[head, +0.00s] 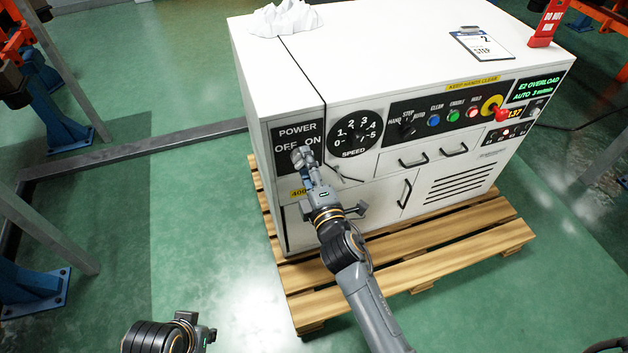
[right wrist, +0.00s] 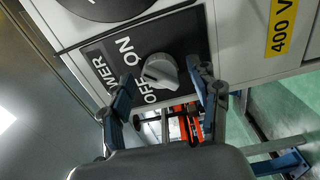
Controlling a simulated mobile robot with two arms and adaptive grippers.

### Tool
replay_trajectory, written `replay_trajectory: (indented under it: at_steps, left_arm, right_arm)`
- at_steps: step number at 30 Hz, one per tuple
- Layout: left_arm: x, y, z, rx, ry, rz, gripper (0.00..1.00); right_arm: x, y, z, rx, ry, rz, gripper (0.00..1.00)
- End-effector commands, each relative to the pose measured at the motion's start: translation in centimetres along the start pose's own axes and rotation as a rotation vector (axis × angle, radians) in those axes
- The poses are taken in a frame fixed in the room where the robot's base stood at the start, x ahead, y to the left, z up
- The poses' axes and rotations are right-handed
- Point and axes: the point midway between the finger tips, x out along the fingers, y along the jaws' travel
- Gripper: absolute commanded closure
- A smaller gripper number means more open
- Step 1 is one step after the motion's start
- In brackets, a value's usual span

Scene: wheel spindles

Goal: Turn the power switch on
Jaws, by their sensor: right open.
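The power switch is a grey rotary knob (right wrist: 160,72) on a black panel marked POWER, OFF and ON. It shows clearly in the right wrist view; I cannot tell for sure which mark it points to. In the head view the panel (head: 283,133) is at the cabinet's front left, and my gripper largely covers the knob. My right gripper (head: 304,160) is at the panel, in front of the knob. In the right wrist view its open fingers (right wrist: 160,84) stand either side of the knob, the right finger close to it. My left gripper (head: 198,333) is partly in view at the bottom; its fingers do not show clearly.
The white cabinet (head: 400,65) stands on a wooden pallet (head: 440,240). A crumpled white cloth (head: 287,18) and a clipboard (head: 481,44) lie on top. Green floor is open at the left.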

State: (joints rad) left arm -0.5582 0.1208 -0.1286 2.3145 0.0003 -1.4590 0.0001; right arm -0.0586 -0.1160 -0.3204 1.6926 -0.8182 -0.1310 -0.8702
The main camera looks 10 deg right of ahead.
Motion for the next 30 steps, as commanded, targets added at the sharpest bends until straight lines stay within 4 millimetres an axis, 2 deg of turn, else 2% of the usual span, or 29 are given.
replay_trajectory:
  at_steps: [9, 15, 21, 30]
  left_arm:
    - [0.0, 0.0, -0.1, -0.003, 0.003, 0.001, 0.83]
    - [0.0, 0.0, -0.2, -0.004, 0.003, 0.001, 0.83]
    - [0.0, 0.0, -0.2, -0.004, 0.004, 0.001, 0.83]
    - [0.0, 0.0, -0.2, -0.004, 0.004, 0.001, 0.83]
  right_arm:
    - [-6.5, -0.2, 0.0, 0.001, 0.000, -0.004, 0.39]
    - [-9.8, -0.1, 0.0, 0.002, -0.001, -0.003, 0.39]
    - [-11.1, 0.0, 0.0, 0.000, 0.000, -0.001, 0.39]
    - [-11.2, 0.0, 0.0, 0.000, 0.000, -0.001, 0.39]
